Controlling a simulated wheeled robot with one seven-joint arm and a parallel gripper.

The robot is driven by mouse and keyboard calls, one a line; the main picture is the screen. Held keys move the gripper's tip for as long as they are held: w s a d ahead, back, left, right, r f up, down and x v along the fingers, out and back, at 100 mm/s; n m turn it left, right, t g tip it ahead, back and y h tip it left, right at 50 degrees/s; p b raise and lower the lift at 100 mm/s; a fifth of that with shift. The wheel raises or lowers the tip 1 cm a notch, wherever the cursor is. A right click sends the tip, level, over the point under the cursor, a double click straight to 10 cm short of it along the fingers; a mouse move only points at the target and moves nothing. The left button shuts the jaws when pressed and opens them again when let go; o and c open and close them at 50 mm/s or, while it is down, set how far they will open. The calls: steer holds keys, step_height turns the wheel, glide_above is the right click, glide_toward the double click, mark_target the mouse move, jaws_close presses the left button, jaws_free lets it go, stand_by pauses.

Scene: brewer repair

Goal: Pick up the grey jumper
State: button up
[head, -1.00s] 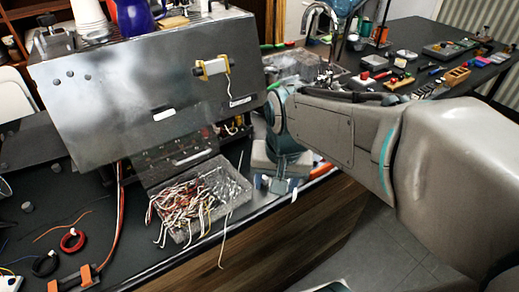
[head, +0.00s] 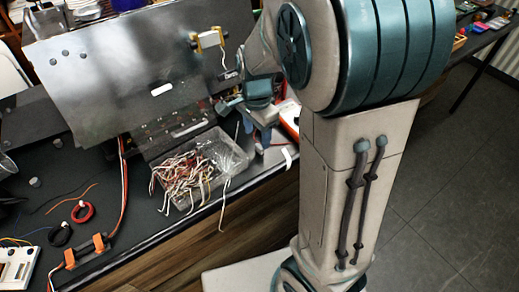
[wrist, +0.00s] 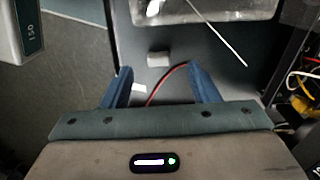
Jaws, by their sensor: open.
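A clear tray (head: 222,150) on the dark bench holds a tangle of red, white and brown wires. A thin pale grey wire (wrist: 222,44) sticks out of the tray in the wrist view; another pale wire (head: 221,218) hangs over the bench's front edge in the head view. I cannot tell for certain which is the grey jumper. My gripper (wrist: 161,84) is open, its blue fingers apart and pointing down at the bench right of the tray. A small grey block (wrist: 158,59) lies just beyond the fingertips. Nothing is visibly held.
The brewer's metal panel (head: 130,70) stands behind the tray, with loose wires (wrist: 303,88) inside. A red wire (wrist: 168,84) and a white tag (head: 288,157) are near my gripper. Red and black coils (head: 82,211) lie at left. Open floor (head: 440,200) is at right.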

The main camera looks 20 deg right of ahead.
mark_target(259, 146)
steer(key=shift+d+f, duration=0.15)
steer(key=shift+f, duration=1.4)
steer(key=shift+d+f, duration=0.15)
steer(key=shift+f, duration=1.35)
steer(key=c, duration=1)
